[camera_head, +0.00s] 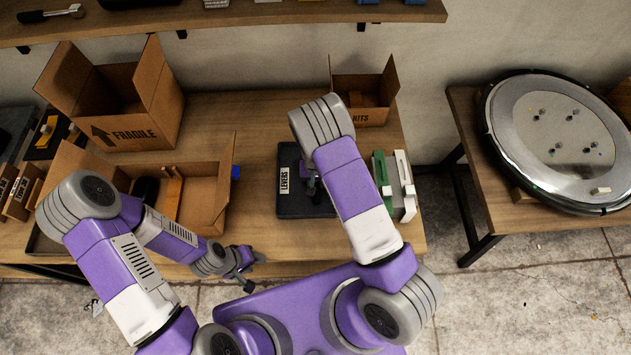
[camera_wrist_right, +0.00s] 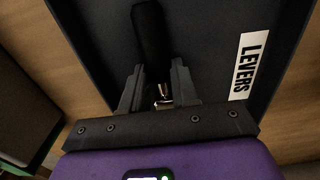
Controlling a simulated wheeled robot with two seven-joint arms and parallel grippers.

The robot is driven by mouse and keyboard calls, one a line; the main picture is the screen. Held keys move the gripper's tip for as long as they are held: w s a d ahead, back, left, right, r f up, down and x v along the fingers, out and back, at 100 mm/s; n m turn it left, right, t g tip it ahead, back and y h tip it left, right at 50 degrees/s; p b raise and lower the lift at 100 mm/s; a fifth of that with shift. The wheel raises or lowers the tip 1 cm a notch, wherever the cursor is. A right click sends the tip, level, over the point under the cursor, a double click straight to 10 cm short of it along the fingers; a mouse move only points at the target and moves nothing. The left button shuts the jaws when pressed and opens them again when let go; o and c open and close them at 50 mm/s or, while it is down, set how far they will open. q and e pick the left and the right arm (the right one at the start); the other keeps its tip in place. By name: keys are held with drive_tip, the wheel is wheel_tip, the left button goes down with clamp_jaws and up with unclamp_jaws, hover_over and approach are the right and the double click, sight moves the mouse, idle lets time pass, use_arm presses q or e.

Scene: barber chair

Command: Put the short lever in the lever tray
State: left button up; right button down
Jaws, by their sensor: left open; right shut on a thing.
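The lever tray (camera_head: 291,207) is a dark, shallow tray on the wooden table, with a white LEVERS label along its left side. It also fills much of the right wrist view (camera_wrist_right: 215,75). My right gripper (camera_wrist_right: 160,88) is shut on the short lever (camera_wrist_right: 150,45), which has a black handle and a shiny metal end between the fingers. The lever is over the tray; I cannot tell whether it touches the tray floor. In the head view my right gripper (camera_head: 312,184) is partly hidden by my arm. My left gripper (camera_head: 246,283) is open and empty by the table's front edge.
A FRAGILE cardboard box (camera_head: 137,110) and an open carton (camera_head: 205,213) stand left of the tray. A KITS box (camera_head: 364,113) is behind. A green and white piece (camera_head: 381,172) and a white one (camera_head: 404,185) stand right. A round metal base (camera_head: 555,140) lies on another table.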

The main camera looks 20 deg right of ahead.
sight(316, 183)
drive_tip(key=c, duration=1.3)
unclamp_jaws()
drive_tip(key=shift+f, duration=0.1)
drive_tip(key=o, duration=0.4)
drive_tip(key=shift+o, duration=0.2)
drive_tip(key=shift+r, duration=0.2)
wheel_tip(316, 183, up, 12)
drive_tip(key=p, duration=0.2)
